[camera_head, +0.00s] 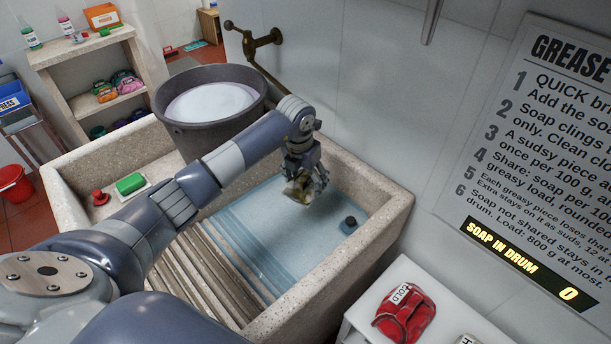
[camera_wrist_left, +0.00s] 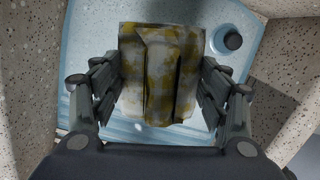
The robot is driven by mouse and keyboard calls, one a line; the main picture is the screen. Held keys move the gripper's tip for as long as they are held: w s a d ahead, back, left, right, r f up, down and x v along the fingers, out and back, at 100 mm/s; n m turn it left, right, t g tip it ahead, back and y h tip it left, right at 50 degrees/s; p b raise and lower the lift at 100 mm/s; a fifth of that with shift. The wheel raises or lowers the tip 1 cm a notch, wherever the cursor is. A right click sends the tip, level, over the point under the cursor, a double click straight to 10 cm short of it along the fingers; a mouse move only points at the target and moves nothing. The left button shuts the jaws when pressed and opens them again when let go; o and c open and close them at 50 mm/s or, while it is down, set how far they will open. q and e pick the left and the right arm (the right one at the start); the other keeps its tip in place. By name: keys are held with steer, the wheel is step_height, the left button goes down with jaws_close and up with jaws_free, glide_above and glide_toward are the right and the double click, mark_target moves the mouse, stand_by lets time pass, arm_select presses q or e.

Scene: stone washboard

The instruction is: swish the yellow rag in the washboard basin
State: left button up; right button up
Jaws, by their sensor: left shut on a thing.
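My left gripper (camera_head: 305,185) is over the basin and shut on the yellow rag (camera_head: 297,190). In the left wrist view the rag (camera_wrist_left: 160,75) is folded, yellow with grey-white patches, and sits between the two fingers. The washboard basin (camera_head: 377,225) is speckled stone with pale blue water (camera_head: 262,225) in it. The ribbed washboard (camera_head: 195,268) slopes at its near left. The rag hangs at or just above the water; I cannot tell whether it touches. My right gripper is in neither view.
A dark plug (camera_head: 348,225) is at the basin's right side. A grey bucket (camera_head: 180,128) of pale liquid stands at the back. A folded red cloth (camera_head: 405,312) lies on a white stand at the front right.

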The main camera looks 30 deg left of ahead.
arm_select(q)
step_height(320, 180, down, 14)
steer(key=b, duration=0.9)
steer(key=shift+r, duration=0.25)
